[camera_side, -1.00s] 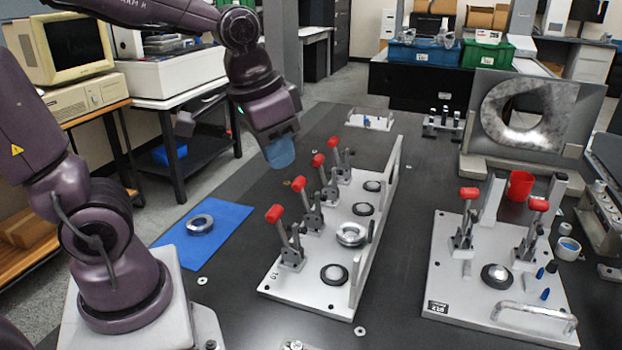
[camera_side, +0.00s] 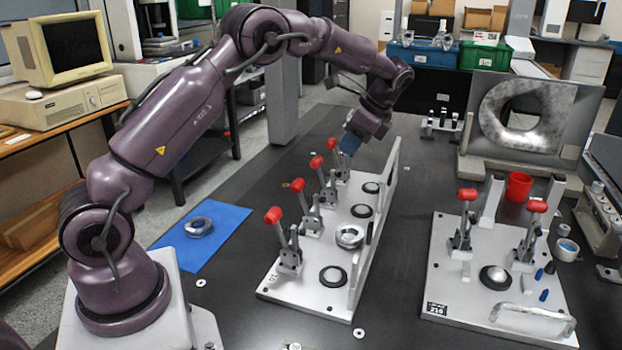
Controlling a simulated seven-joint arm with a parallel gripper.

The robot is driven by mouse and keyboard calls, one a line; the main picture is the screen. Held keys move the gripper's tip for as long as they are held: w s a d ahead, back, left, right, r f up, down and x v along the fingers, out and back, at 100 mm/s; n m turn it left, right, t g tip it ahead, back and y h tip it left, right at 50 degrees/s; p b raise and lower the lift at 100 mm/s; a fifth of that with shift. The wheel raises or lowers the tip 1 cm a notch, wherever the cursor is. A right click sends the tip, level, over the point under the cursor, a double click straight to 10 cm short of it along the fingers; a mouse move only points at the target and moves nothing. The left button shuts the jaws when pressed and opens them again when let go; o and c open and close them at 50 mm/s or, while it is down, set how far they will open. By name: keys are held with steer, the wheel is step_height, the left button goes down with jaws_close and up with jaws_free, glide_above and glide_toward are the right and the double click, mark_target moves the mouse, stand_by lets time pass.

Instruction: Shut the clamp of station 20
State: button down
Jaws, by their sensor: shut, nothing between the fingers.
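The long fixture plate (camera_side: 287,287) carries a row of clamps with red-tipped handles, all standing up. No station number is legible on it now. The second clamp from the front (camera_side: 312,223), possibly station 20, has its red handle tip (camera_side: 304,187) raised. My gripper (camera_side: 347,147), with blue fingertips, is shut and empty. It hangs at the far end of the row, just right of the farthest clamp's red tip (camera_side: 331,143); whether they touch is unclear.
The plate has a raised wall (camera_side: 377,230) along its right side. A second plate (camera_side: 450,290) with two red-handled clamps stands at the right. Bare table lies between the plates.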

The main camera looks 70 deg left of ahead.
glide_toward(303, 196)
step_height(303, 196, down, 2)
steer(key=w, duration=0.1)
steer(key=shift+s+a+f, duration=0.8)
steer(key=shift+s+a, duration=0.05)
steer(key=shift+s, duration=0.2)
steer(key=shift+s+a+f, duration=0.15)
steer(key=shift+s+a, duration=0.15)
steer(key=shift+s+a, duration=0.1)
